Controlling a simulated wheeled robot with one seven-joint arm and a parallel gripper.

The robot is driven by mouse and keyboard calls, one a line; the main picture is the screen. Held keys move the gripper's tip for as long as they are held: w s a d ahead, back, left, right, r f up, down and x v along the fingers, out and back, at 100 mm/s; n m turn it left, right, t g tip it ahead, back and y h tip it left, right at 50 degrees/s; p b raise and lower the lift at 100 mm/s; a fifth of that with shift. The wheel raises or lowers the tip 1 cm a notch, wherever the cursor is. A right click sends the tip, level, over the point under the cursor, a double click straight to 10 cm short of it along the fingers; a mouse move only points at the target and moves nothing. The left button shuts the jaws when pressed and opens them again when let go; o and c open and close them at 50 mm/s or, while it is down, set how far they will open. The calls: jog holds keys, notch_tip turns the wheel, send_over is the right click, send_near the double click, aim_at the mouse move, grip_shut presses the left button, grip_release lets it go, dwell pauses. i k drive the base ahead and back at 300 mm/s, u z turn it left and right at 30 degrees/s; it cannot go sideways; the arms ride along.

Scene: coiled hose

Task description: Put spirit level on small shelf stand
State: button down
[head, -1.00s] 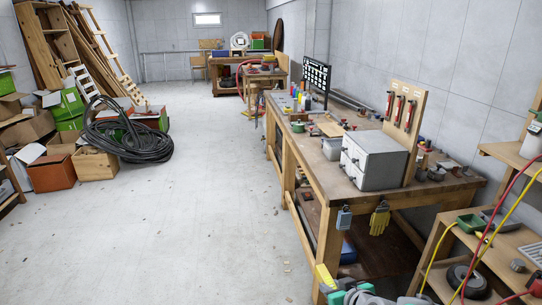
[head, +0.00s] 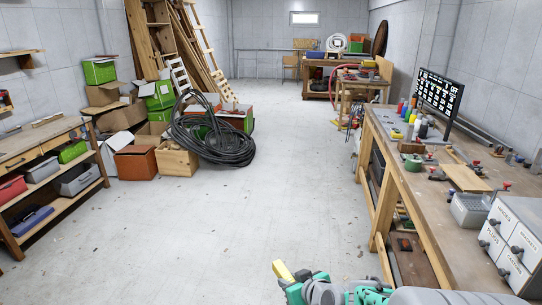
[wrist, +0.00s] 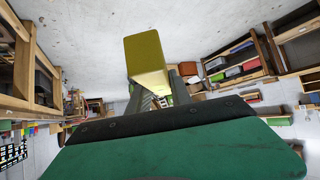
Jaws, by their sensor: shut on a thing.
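A yellow bar, which looks like the spirit level (wrist: 146,55), is held in my gripper in the wrist view. Its near end face is pale, and the rest of its length is hidden. In the head view only a yellow end of the spirit level (head: 282,270) shows at the bottom edge. My gripper (head: 296,280) is shut on it, in the air above the floor. A wooden unit with shelves (head: 82,193) stands at the left with bins on its shelves. I cannot tell whether it is the small shelf stand.
A long workbench (head: 395,165) runs along the right, with a drawer cabinet (head: 506,238) and tools on it. A coiled black hose (head: 215,140) lies beside boxes (head: 135,163) at the back left. The floor (head: 250,205) between is clear.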

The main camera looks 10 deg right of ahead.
aim_at(466, 175)
jog(key=z, duration=0.25)
jog(key=i, duration=2.05)
jog(key=z, duration=0.65)
